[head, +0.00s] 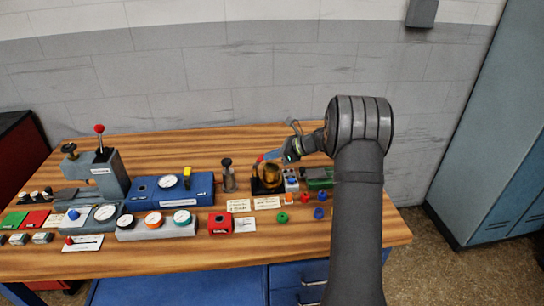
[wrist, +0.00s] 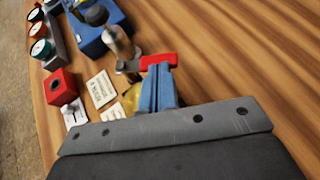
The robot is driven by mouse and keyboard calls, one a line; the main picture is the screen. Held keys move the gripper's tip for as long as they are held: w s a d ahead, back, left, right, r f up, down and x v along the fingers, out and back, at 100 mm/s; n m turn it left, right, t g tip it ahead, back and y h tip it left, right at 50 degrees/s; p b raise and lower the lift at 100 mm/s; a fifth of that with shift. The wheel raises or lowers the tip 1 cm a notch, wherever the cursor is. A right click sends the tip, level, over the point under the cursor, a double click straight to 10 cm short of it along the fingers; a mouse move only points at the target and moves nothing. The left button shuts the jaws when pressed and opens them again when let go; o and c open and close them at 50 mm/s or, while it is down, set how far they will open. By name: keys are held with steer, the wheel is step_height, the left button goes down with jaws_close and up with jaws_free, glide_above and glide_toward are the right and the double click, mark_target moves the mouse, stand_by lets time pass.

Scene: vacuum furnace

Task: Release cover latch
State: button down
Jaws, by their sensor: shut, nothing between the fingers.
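A small amber dome cover (head: 267,176) on a dark base stands right of centre on the bench. A red piece (head: 259,159), which looks like the cover latch, shows at its upper left. In the wrist view the red piece (wrist: 158,61) lies just beyond my fingertips, and part of the amber cover (wrist: 131,98) shows beside them. My gripper (head: 268,155) has blue fingers, which are shut with nothing between them. In the wrist view the fingers (wrist: 158,75) appear close to the red piece; I cannot tell whether they touch it.
A dark upright post (head: 228,176) stands left of the cover. A blue gauge box (head: 172,188) and a row of round gauges (head: 153,222) are further left. A red block (head: 220,224), labels and small coloured knobs lie in front. The bench's front strip is mostly clear.

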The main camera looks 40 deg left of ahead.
steer(key=shift+a, duration=0.1)
steer(key=shift+w+a+n+g+h, duration=0.1)
steer(key=shift+a+n+g+h, duration=0.25)
steer(key=shift+n+g, duration=0.35)
steer(key=shift+w+a+n+g+h, duration=0.1)
steer(key=shift+a+n+g+h, duration=0.25)
steer(key=shift+n+g, duration=0.3)
steer(key=shift+a, duration=0.75)
steer(key=v, duration=1.7)
steer(key=shift+d, duration=0.3)
steer(key=shift+s+r, duration=0.1)
steer(key=shift+s, duration=0.05)
steer(key=x, duration=1.7)
steer(key=shift+a, duration=0.3)
